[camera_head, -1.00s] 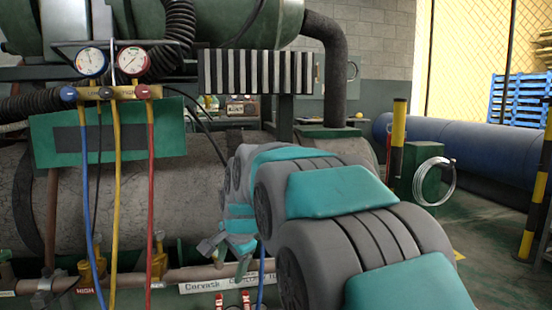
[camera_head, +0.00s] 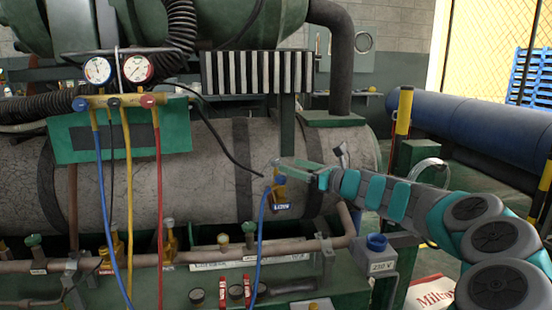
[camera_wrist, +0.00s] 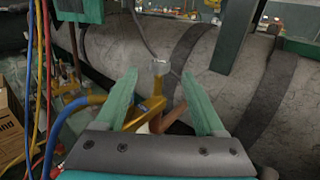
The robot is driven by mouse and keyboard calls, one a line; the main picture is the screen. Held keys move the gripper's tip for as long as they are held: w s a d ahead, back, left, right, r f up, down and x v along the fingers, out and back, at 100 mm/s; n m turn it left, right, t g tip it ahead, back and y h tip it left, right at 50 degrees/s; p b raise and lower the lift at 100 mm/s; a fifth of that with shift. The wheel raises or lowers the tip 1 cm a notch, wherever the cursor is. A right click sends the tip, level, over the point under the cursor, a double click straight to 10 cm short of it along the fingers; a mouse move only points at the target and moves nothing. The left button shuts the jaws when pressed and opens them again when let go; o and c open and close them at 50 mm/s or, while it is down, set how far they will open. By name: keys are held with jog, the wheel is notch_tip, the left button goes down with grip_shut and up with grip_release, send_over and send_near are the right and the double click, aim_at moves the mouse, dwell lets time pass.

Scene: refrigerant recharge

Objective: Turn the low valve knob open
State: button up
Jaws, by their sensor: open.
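The low valve (camera_head: 279,189) is a brass fitting with a blue "LOW" tag (camera_head: 281,207), in front of the large grey tank. The blue hose (camera_head: 262,240) runs down from it. Its pale grey knob (camera_wrist: 160,67) tops the brass body (camera_wrist: 148,105) in the wrist view. My gripper (camera_wrist: 159,75) is open, with one teal finger on each side of the knob. The knob appears between the fingertips; I cannot tell whether they touch it. In the head view my gripper (camera_head: 284,164) comes from the right and partly hides the knob.
Two gauges (camera_head: 98,71) (camera_head: 137,68) on a brass manifold stand at the left, with yellow and red hoses hanging. A pipe with other valves (camera_head: 169,240) runs below. A grey 250 V box (camera_head: 381,262) stands below my arm.

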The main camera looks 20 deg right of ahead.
aim_at(280, 162)
jog(key=shift+x, duration=3.85)
grip_shut()
